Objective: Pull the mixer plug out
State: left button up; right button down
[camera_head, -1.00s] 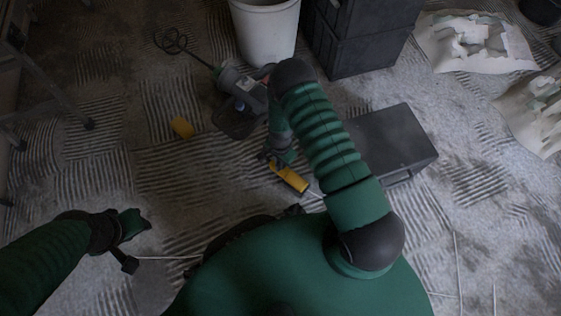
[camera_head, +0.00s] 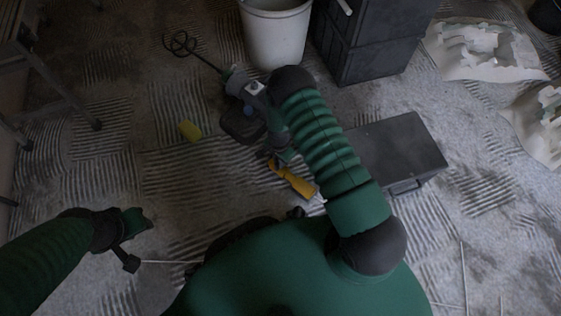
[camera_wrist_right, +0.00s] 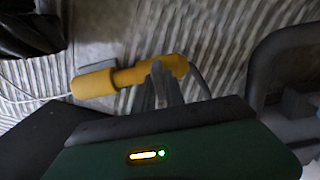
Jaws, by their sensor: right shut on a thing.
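The mixer (camera_head: 243,92), with a wire whisk, lies on the floor at upper left in the head view. A yellow-orange plug connector (camera_head: 296,183) lies below it. In the right wrist view the connector has a wide pale yellow socket end (camera_wrist_right: 94,84) and a narrower orange plug part (camera_wrist_right: 138,74), in line and touching. My right gripper (camera_head: 272,161) is shut on the orange plug; its fingers (camera_wrist_right: 164,82) cross it near its right end. How deep the plug sits cannot be told. My left gripper (camera_head: 140,240) is away at lower left; its jaw state is unclear.
A white bucket (camera_head: 275,35) and black stacked crates (camera_head: 362,50) stand at the back. A dark grey case (camera_head: 400,150) sits right of my right arm. A ladder (camera_head: 60,80) stands left. Torn white sacks (camera_head: 485,48) lie at upper right.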

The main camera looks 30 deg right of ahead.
jog(key=c, duration=1.4)
grip_release()
jog(key=shift+w, duration=0.3)
jog(key=shift+a, duration=0.1)
notch_tip(320, 180, up, 17)
jog(key=p, duration=1)
jog(key=shift+f, duration=0.1)
